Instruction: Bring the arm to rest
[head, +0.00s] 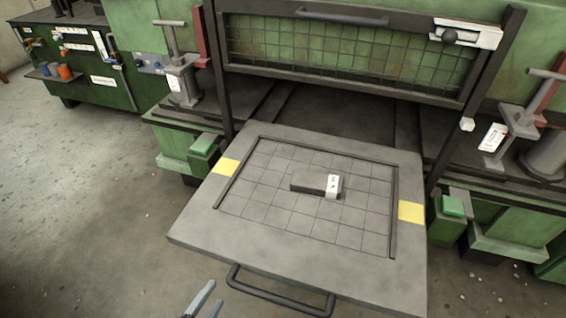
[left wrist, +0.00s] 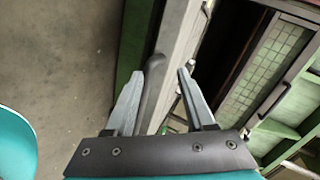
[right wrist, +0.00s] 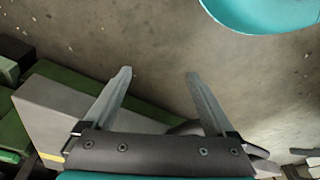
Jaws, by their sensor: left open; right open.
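My left gripper (head: 204,300) shows at the bottom edge of the head view, in front of the grey sliding table and left of its dark handle. In the left wrist view the left gripper (left wrist: 158,82) is open, its fingers apart with nothing held; the table's edge and handle lie beyond them. My right gripper (right wrist: 158,76) shows only in the right wrist view. It is open and empty, with bare floor beyond its fingertips. The right arm is out of the head view.
The grey table (head: 205,232) juts out from a green machine and bears a dark block (head: 308,181) with a white label near its middle. Its handle (head: 280,292) sticks out at the front. A mesh guard (head: 345,50) stands raised behind. Open floor (head: 80,220) lies to the left.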

